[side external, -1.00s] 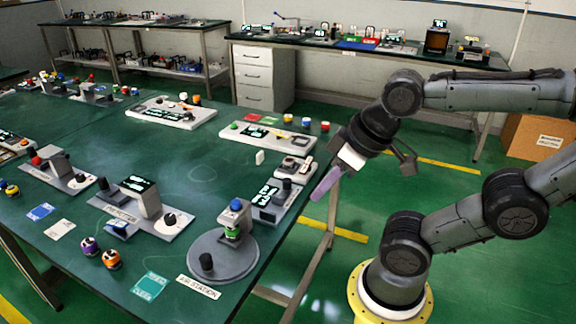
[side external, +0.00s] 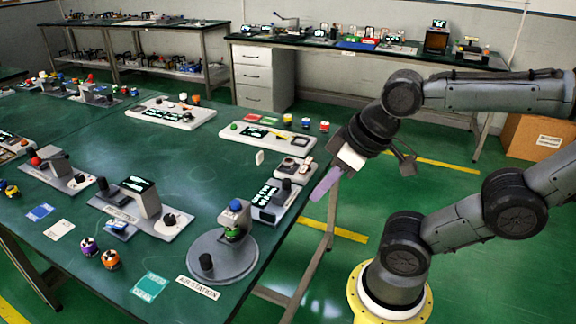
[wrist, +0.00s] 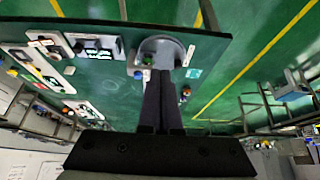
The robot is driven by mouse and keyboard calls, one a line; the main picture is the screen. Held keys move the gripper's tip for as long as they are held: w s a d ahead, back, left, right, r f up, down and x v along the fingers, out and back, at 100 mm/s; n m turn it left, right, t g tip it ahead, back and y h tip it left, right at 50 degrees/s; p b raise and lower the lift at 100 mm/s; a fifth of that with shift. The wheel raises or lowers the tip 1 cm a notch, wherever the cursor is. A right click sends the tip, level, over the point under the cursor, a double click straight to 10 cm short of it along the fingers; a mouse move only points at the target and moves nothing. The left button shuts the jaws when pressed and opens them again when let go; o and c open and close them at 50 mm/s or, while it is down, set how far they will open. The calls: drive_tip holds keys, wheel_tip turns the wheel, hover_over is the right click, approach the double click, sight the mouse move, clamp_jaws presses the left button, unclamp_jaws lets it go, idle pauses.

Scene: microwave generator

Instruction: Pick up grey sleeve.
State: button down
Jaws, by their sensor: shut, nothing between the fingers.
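My gripper (side external: 326,184) hangs in the air off the right edge of the table, its two fingers together and nothing between them. In the wrist view my gripper (wrist: 160,72) shows as two dark fingers side by side. I cannot tell for sure which thing is the grey sleeve. A short dark grey cylinder (side external: 206,262) stands upright on the round grey base of the air station (side external: 232,264) and may be it. My gripper is well apart from it. The air station also shows in the wrist view (wrist: 176,48), partly hidden behind the fingers.
The green table (side external: 200,175) carries several grey fixtures, including a module with a display (side external: 265,196) near its right edge. Orange and purple knobbed parts (side external: 110,259) stand near the front. The table's middle is mostly clear. A cardboard box (side external: 535,140) is on the floor behind my arm.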

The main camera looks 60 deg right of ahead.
drive_tip(key=c, duration=0.5)
unclamp_jaws()
drive_tip(key=shift+c, duration=0.2)
